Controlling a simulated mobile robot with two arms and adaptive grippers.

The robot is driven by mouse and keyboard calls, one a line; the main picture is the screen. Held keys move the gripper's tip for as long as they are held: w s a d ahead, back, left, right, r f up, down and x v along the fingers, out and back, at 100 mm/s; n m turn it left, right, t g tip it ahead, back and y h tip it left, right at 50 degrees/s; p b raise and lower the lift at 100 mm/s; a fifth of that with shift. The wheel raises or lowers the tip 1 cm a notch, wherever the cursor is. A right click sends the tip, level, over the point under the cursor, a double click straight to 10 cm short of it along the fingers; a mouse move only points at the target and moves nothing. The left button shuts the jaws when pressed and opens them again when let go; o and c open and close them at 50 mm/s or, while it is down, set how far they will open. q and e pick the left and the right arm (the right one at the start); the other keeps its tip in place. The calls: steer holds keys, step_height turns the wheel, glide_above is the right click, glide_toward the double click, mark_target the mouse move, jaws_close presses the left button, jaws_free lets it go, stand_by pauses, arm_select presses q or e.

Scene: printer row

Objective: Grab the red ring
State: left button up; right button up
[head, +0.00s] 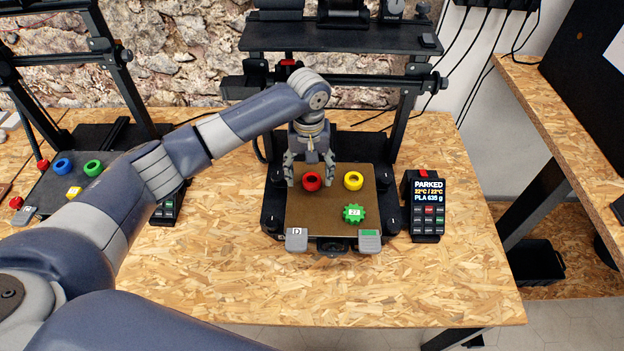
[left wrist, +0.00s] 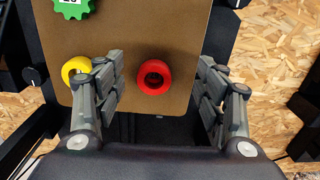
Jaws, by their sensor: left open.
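The red ring (head: 311,182) lies on the brown print plate (head: 300,220) of the middle printer, left of a yellow ring (head: 353,180). My left gripper (head: 310,178) is open above the plate, at or just behind the red ring in the head view. In the left wrist view the red ring (left wrist: 154,77) shows between the two open fingers (left wrist: 160,92), apart from both. The yellow ring (left wrist: 76,70) is just outside the left finger there, partly hidden by it. My right gripper does not show.
A green gear (head: 354,213) lies on the plate's front right. The printer's gantry (head: 340,38) stands over the back of the plate. A keypad display (head: 427,205) stands right of it. Another printer at left holds blue (head: 63,166) and green rings (head: 93,168). The bench front is clear.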

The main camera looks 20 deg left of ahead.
mark_target(312, 186)
arm_select(q)
steer(key=f, duration=0.2)
steer(key=w+f+p, duration=0.1)
steer(key=f, duration=0.1)
steer(key=shift+d+f, duration=0.1)
steer(key=shift+d, duration=0.05)
steer(key=shift+f, duration=0.45)
steer(key=c, duration=0.8)
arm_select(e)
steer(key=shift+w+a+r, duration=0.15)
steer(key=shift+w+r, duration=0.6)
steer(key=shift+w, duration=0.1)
